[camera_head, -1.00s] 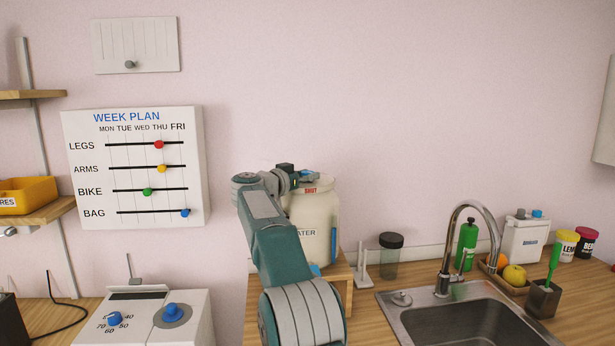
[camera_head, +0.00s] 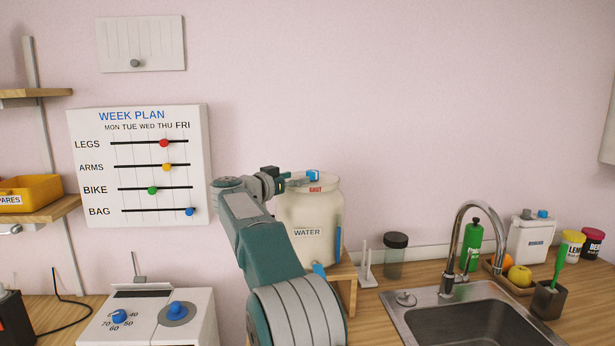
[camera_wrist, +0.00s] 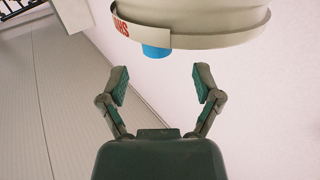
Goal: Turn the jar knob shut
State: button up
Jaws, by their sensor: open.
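The jar (camera_head: 318,213) is cream with a WATER label and stands on a small wooden stand. A red SHUT mark is on its upper rim, and the blue knob (camera_head: 313,175) is at the top. My gripper (camera_head: 297,182) is at the jar's upper left, close to the knob, and its fingers partly cover the rim. In the wrist view the jar (camera_wrist: 195,22) is at the top, with the blue knob (camera_wrist: 157,51) projecting below the rim. My gripper (camera_wrist: 160,85) is open and empty there, its two fingertips apart from the knob, which lies beyond the gap between them.
A white box with blue knobs (camera_head: 155,318) is at lower left. The wall above the jar is clear.

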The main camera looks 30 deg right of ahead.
jog(key=v, duration=0.6)
jog(key=shift+a, duration=0.1)
